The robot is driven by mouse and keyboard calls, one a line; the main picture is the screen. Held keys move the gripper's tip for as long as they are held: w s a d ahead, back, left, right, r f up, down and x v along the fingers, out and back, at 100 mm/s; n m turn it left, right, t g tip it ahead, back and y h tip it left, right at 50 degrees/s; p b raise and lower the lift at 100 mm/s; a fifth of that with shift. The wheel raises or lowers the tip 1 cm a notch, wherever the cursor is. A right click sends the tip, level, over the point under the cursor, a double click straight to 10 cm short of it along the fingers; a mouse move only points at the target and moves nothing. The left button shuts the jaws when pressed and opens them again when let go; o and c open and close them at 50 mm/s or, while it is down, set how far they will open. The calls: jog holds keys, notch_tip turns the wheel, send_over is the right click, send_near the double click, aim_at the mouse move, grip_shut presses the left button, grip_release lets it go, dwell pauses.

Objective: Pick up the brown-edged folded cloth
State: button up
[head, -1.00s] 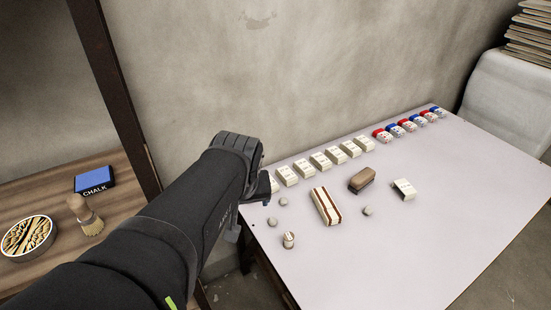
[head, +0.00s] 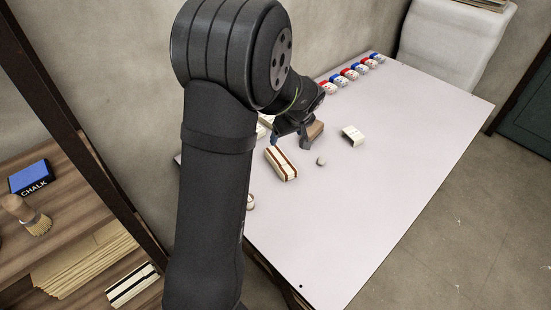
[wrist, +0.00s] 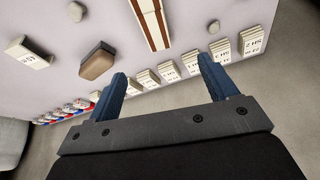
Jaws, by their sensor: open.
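The brown-edged folded cloth (head: 282,163) is a cream, oblong bundle with brown stripes, lying on the pale table (head: 380,190). In the wrist view the cloth (wrist: 151,24) is at the top middle, partly cut off by the frame edge. My gripper (head: 289,143) is above the table on the far side of the cloth. Its blue fingers (wrist: 162,72) are spread apart with nothing between them. The cloth lies beyond the fingertips in the wrist view, and I see no contact.
A brown block (wrist: 97,62) lies close beside the cloth. A small white box (head: 353,136) and a grey pebble (head: 321,161) lie to its right. A row of cream labelled blocks (wrist: 147,78) lines the wall side. The table's front and right are clear.

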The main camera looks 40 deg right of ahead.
jog(key=d+f, duration=0.2)
send_near(280, 158)
jog(key=x, duration=0.5)
jog(key=shift+s+d, duration=0.15)
jog(key=shift+d, duration=0.15)
jog(key=x, duration=0.5)
jog(key=shift+a, duration=0.35)
jog(key=c, duration=1.2)
jog(key=shift+o, duration=0.2)
